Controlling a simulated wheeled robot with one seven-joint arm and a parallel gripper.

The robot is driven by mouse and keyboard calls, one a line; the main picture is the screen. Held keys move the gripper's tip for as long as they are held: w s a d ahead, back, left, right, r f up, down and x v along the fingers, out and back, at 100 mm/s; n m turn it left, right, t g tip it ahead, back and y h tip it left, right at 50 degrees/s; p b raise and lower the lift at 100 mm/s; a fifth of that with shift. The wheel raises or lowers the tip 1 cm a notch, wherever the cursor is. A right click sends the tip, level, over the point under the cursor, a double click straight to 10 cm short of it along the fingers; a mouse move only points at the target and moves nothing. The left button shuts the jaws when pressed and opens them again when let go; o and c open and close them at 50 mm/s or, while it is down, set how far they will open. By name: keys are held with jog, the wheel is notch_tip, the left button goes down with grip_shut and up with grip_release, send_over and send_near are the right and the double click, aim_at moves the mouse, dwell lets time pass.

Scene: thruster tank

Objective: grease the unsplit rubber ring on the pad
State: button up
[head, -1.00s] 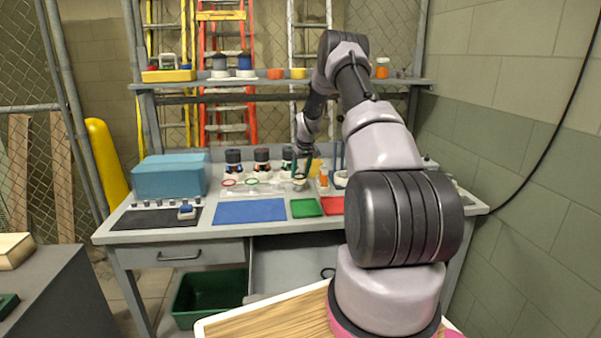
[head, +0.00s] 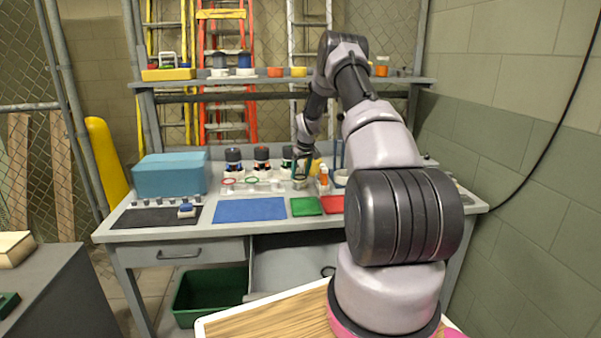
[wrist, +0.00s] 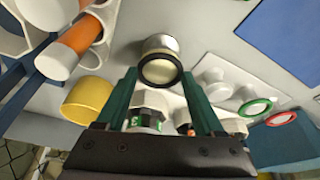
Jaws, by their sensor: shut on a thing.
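My gripper (wrist: 160,72) is shut on a thin dark ring (wrist: 160,83) that spans the space between its two green fingertips. In the head view my gripper (head: 304,175) points down at the back of the bench. The ring sits over the mouth of a short pale tin (wrist: 160,42), with the cream contents seen through it. I cannot tell whether the ring touches them. No split shows on the visible part of the ring. A black pad (head: 157,218) lies at the bench's left front; I see no ring on it.
A red ring (wrist: 281,118) and a green ring (wrist: 255,107) lie left of my gripper in the head view. Several dark-lidded jars (head: 262,160) stand behind. An orange-and-white tube (wrist: 80,35) stands close by. The blue mat (head: 249,210) is clear.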

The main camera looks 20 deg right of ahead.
jog(key=shift+f, duration=0.1)
jog(key=shift+d+n+y, duration=0.15)
jog(key=shift+n+y, duration=0.25)
jog(key=shift+n, duration=0.8)
jog(key=shift+a+n+y, duration=0.2)
jog(key=shift+n+y, duration=0.1)
jog(key=shift+n, duration=0.8)
jog(key=m, duration=0.2)
jog(key=m+h, duration=0.1)
jog(key=m, duration=0.2)
jog(key=shift+a+h, duration=0.1)
jog(key=shift+h, duration=0.2)
jog(key=m+h, duration=0.1)
jog(key=m, duration=0.3)
jog(key=shift+d, duration=0.2)
